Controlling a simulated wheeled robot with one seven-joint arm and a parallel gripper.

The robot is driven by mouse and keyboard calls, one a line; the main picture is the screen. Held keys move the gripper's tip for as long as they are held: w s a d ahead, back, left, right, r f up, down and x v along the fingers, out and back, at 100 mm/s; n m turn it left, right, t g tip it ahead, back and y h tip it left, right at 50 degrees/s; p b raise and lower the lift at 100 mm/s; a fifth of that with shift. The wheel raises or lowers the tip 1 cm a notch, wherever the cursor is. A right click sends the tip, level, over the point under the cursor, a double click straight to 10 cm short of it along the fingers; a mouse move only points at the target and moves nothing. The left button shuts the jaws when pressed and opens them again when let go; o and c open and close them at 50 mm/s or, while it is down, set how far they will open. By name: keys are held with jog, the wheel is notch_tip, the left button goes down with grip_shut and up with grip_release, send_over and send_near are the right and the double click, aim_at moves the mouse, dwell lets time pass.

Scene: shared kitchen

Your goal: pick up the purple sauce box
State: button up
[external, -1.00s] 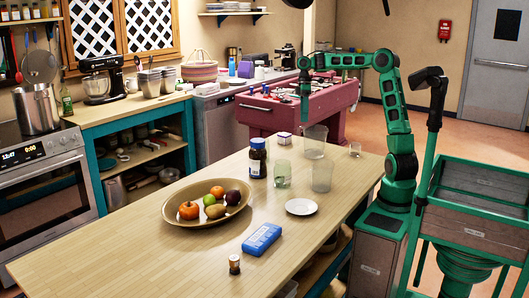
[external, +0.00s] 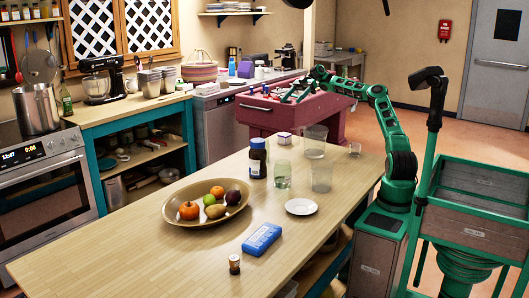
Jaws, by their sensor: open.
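No box in view is clearly a purple sauce box. A small box (external: 284,138), pale with a darker band, stands near the far edge of the wooden table; its label is too small to read. A blue-violet box (external: 261,239) lies flat near the front of the table. My gripper (external: 289,99) is at the end of my green arm, raised beyond the table's far edge, in front of the red foosball table. It is open, and I see nothing in it. It is apart from both boxes.
Near the small box are a dark jar (external: 257,158), a greenish glass (external: 283,174), clear containers (external: 321,175) and a white saucer (external: 301,206). A fruit bowl (external: 177,216) stands left, and a small bottle (external: 234,264) in front. The table's (external: 110,260) front left is clear.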

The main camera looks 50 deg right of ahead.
jog(key=d+t+y, duration=0.1)
jog(key=d+y, duration=0.1)
jog(key=d, duration=0.4)
send_near(281, 139)
jog(key=shift+n, duration=0.3)
jog(key=v, duration=0.4)
jog(key=shift+a+r, duration=0.15)
jog(key=shift+r, duration=0.2)
jog(key=shift+a+f, duration=0.25)
jog(key=shift+f, duration=0.05)
jog(key=x, duration=1)
jog(key=shift+w+f, duration=0.15)
jog(key=shift+f, duration=0.15)
jog(key=c, duration=1.3)
